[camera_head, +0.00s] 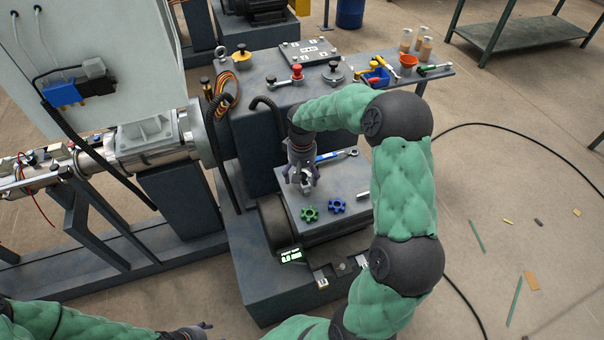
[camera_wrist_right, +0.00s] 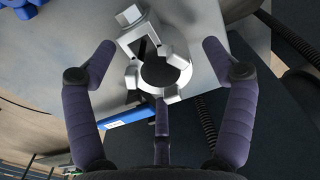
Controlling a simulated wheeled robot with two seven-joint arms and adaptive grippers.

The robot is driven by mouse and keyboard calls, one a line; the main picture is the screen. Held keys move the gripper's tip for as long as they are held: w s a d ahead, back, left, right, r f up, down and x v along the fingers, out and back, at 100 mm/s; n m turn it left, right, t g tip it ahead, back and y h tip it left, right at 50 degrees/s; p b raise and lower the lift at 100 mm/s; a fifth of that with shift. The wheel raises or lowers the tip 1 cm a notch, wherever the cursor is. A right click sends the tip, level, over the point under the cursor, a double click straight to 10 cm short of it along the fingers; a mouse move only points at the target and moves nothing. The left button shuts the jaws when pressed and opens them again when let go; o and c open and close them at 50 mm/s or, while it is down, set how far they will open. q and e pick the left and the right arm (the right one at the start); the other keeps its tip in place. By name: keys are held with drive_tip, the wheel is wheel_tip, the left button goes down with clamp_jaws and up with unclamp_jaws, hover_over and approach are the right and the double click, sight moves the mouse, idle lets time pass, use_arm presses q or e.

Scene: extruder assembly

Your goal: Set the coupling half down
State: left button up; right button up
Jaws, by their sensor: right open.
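A silver coupling half (camera_wrist_right: 165,75) with a round bore and raised jaws sits on the grey block top (camera_head: 345,190), between the spread fingers of my right gripper (camera_wrist_right: 165,85). The fingers stand apart from it on both sides. In the head view, my right gripper (camera_head: 302,182) points down over the block's left part and partly hides the silver part. A green spider (camera_head: 310,214) and a blue spider (camera_head: 337,206) lie in front. My left gripper (camera_head: 200,328) is at the bottom edge, away from the block; its opening is unclear.
A small silver piece (camera_head: 363,196) lies near my right arm. A lit display (camera_head: 291,256) is below the block. The extruder barrel (camera_head: 155,150) is left.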

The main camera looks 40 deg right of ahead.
wheel_tip(320, 180, up, 12)
drive_tip(key=p, duration=0.3)
idle(0.4)
